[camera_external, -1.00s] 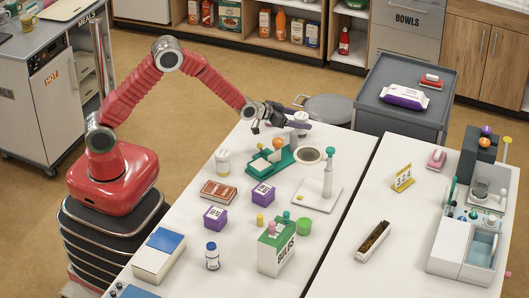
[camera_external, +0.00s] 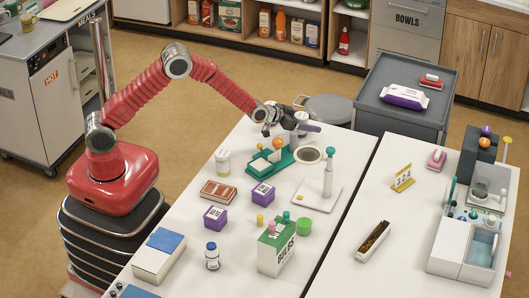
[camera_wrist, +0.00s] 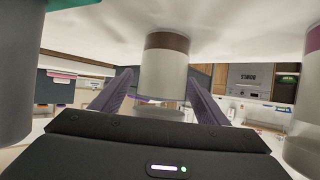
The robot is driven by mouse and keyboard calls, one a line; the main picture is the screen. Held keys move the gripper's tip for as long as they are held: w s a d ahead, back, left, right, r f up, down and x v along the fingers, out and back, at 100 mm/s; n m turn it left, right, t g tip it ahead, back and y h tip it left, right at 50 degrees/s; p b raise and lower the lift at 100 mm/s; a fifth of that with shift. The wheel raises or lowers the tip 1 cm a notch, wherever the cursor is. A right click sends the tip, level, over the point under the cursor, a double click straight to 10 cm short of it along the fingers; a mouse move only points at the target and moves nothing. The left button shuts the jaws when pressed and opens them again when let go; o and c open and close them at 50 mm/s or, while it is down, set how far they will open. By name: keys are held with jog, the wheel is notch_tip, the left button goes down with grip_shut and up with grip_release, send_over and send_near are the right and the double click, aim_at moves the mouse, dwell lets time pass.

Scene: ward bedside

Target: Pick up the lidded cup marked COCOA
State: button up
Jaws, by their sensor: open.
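A pale lidded cup (camera_external: 301,117) stands near the far end of the white table. A pale cylinder with a brown band (camera_wrist: 165,65), apparently this cup, stands between the two purple fingers of my gripper (camera_wrist: 160,98) in the wrist view, which looks upside down. My gripper (camera_external: 296,126) is open and low at this cup in the external view, partly covering it. The fingers stand apart on either side of it, and I cannot tell whether they touch it. No COCOA lettering is readable. Another pale lidded container (camera_external: 222,161) stands nearer the table's left edge.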

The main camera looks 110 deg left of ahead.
jog(key=shift+c, duration=0.5)
jog(key=c, duration=1.2)
jog(key=shift+r, duration=0.1)
notch_tip(320, 180, up, 10)
